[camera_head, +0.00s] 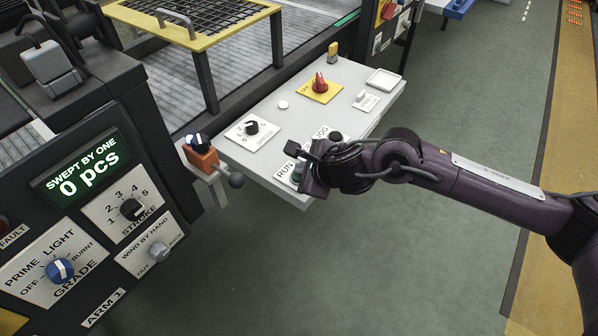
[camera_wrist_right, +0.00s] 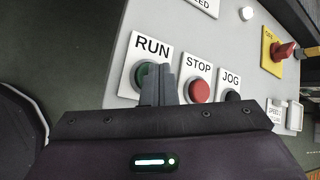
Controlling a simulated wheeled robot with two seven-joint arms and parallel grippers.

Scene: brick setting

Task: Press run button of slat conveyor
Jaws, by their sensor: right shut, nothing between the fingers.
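The green run button (camera_wrist_right: 143,74) sits on a white plate marked RUN in the right wrist view. In the head view its label (camera_head: 285,170) shows at the near edge of the light grey control panel (camera_head: 240,170), with the button partly covered by my gripper. My right gripper (camera_wrist_right: 163,74) is shut and empty. Its fingertips overlap the right side of the green button in the wrist view; I cannot tell whether they touch it. In the head view my right gripper (camera_head: 304,160) is over the RUN plate. My left gripper is not in view.
Right of RUN are the red STOP button (camera_wrist_right: 199,90) and the dark JOG button (camera_wrist_right: 233,96). A red knob on a yellow plate (camera_head: 320,91), a speed dial (camera_head: 251,128) and a white tray (camera_head: 385,81) share the panel.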

